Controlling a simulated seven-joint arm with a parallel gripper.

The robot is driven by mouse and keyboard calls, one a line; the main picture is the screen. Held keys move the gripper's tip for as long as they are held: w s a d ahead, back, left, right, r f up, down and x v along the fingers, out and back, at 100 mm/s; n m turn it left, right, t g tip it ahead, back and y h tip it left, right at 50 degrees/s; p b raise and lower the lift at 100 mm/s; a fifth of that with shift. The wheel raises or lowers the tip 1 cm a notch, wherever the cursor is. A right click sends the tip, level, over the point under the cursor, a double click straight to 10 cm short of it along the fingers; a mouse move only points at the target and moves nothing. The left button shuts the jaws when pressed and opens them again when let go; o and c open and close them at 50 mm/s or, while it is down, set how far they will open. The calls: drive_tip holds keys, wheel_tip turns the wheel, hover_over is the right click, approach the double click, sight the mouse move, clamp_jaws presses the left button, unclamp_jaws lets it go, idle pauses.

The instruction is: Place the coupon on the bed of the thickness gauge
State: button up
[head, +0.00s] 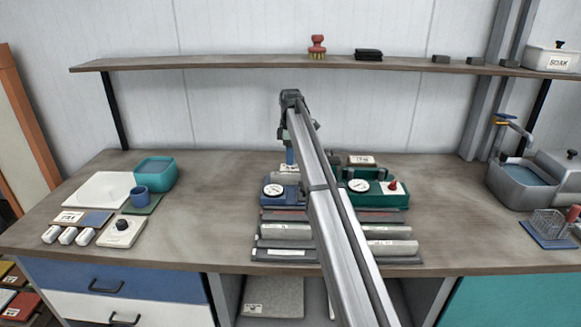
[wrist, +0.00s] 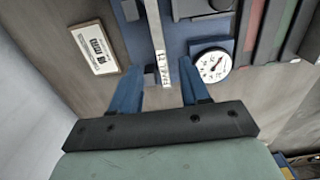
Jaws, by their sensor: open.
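My gripper (wrist: 158,92) is open, with its two blue fingers apart and pointing down. In the head view my gripper (head: 290,160) is at the back of the blue dial gauge (head: 279,190). A narrow pale strip with a printed label, apparently the coupon (wrist: 157,40), runs between the fingers in the wrist view; neither finger visibly grips it. It lies over or beside the blue body of the gauge, whose white dial (wrist: 211,66) is right of the fingers; whether it rests on the bed I cannot tell. My arm hides part of this area in the head view.
A green dial gauge (head: 376,195) with a red knob stands to the right. A label card (wrist: 94,48) lies left of the fingers. Long grey bars (head: 285,232) lie in front of the gauges. Bare bench lies between.

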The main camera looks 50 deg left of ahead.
drive_tip(key=shift+r, duration=1.75)
drive_tip(key=shift+c, duration=0.4)
